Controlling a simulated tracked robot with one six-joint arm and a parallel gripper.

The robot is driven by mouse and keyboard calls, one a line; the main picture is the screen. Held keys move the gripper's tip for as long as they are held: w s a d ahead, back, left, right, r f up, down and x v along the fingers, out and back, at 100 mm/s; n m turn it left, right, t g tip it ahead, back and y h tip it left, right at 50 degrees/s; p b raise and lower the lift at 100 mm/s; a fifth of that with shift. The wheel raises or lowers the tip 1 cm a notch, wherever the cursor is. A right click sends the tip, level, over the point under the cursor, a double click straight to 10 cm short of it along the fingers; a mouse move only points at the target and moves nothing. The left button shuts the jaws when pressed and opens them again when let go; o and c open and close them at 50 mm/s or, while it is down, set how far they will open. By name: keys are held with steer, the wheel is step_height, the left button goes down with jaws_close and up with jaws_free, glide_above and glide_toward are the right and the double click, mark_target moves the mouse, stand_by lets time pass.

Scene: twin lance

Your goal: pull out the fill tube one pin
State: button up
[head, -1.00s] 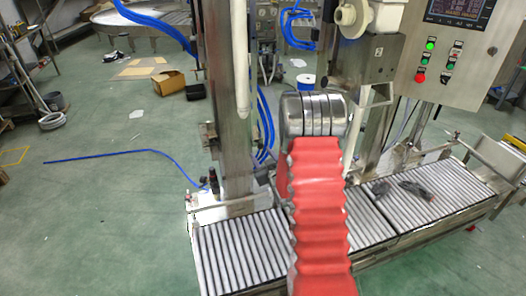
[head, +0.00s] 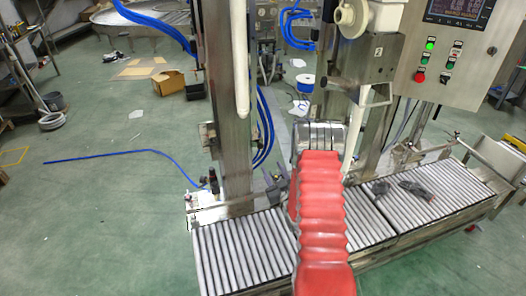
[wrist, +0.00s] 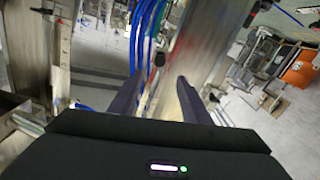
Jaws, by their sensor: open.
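Two white fill tubes hang over the conveyor in the head view, one at the left post (head: 240,60) and one farther right (head: 357,125). I cannot tell which is tube one. No pin can be made out for certain. My gripper (wrist: 155,84) shows in the wrist view, its two dark fingers apart with nothing held. A small dark knob (wrist: 159,59) appears between and beyond the fingertips; I cannot tell whether it is the pin. A steel post (wrist: 207,50) stands beyond the right finger. In the head view my red-sleeved arm hides the gripper.
A roller conveyor (head: 240,253) runs along the front, with dark items (head: 416,190) on its right part. A steel post (head: 232,130), blue hoses (head: 266,125) and a control box (head: 455,50) stand close by. Green floor at left is mostly clear.

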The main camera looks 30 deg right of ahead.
mark_target(261, 148)
steer(key=x, duration=1.3)
steer(key=shift+w, duration=0.2)
steer(key=shift+c, duration=0.3)
jaws_close()
